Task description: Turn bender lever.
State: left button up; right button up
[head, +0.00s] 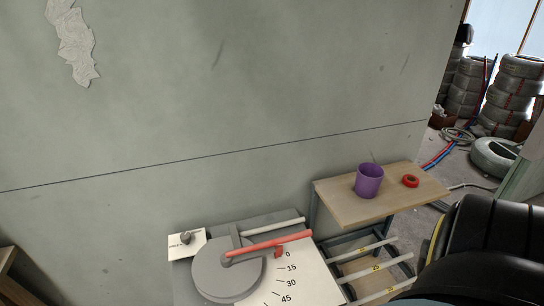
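The bender (213,279) stands at the bottom middle of the head view, a grey round disc on a flat top. Its lever (268,243) has a red handle that runs from the disc's centre to the right and slightly up, near the 0 mark. A white angle scale (290,278) with marks 0, 15, 30 and 45 lies beside the disc. A light grey conduit (277,227) lies behind the lever. A large black part of my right arm fills the lower right corner. Neither gripper's fingers show.
A small wooden table (350,211) right of the bender holds a purple cup (369,181) and a red tape roll (411,181). Pale labelled pipes (368,268) lie on a rack below. A grey wall (240,110) stands behind.

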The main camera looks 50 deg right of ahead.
aim_at(240, 254)
jog(key=z, duration=1.15)
jog(key=k, duration=0.1)
jog(key=z, duration=0.05)
